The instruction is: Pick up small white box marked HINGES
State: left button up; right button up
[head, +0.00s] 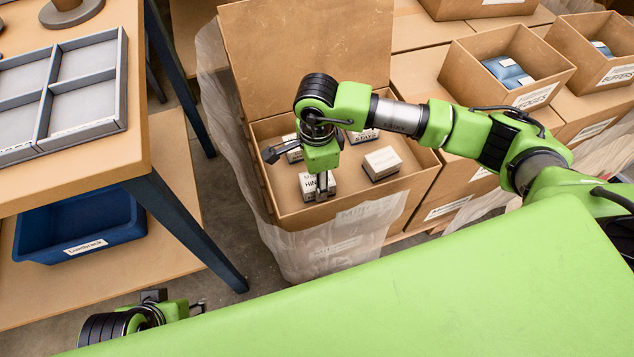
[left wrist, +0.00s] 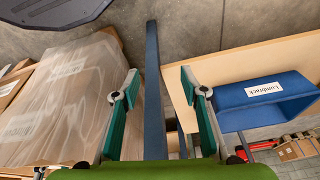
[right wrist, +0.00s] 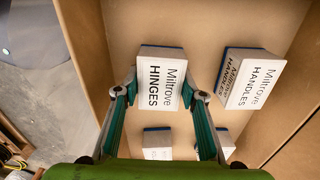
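The small white box marked HINGES (right wrist: 160,85) lies label up in the open cardboard carton (head: 310,215). In the head view the same box (head: 308,187) is partly covered by my right gripper (head: 322,187). In the right wrist view my right gripper (right wrist: 163,92) is spread, with one finger on each side of the HINGES box near its long sides; I cannot tell whether they touch it. My left gripper (left wrist: 158,85) is open and empty, low beside the wooden workbench.
A HANDLES box (head: 382,163) lies right of the HINGES box; a STAYS box (head: 362,135) and another white box (head: 292,148) lie behind. Carton walls surround them. The bench leg (left wrist: 153,100) stands between my left fingers, near a blue Lumbrack bin (left wrist: 262,100).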

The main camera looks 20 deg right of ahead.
jog(key=c, duration=0.3)
jog(key=shift+c, duration=0.2)
jog(key=shift+r, duration=0.15)
